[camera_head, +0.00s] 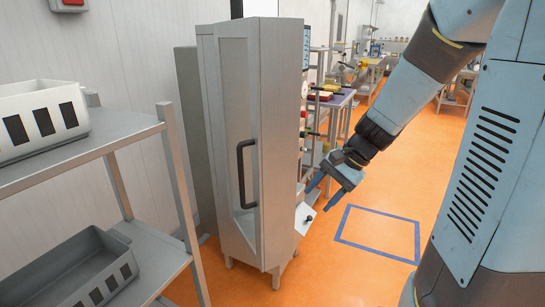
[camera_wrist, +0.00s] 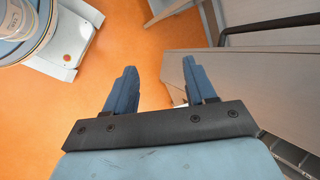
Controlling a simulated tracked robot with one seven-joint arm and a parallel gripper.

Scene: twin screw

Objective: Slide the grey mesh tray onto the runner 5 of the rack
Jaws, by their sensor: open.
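No grey mesh tray can be made out in either view, and no numbered runners show. A tall grey cabinet (camera_head: 273,150) with a glazed front and a black handle (camera_head: 243,174) stands in the middle of the head view; whether it holds the rack's runners cannot be told. My gripper (camera_head: 321,196) is just right of the cabinet, pointing down and left, with its blue fingers apart. In the wrist view my gripper (camera_wrist: 159,66) is open, with nothing between its fingers. There the grey cabinet side (camera_wrist: 205,68) and the black handle (camera_wrist: 270,23) lie to the right.
A metal shelf (camera_head: 90,147) at the left holds a white bin (camera_head: 42,120) and, lower, a grey slotted bin (camera_head: 68,275). A blue floor outline (camera_head: 378,254) lies on open orange floor. Workbenches (camera_head: 335,102) stand behind the cabinet.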

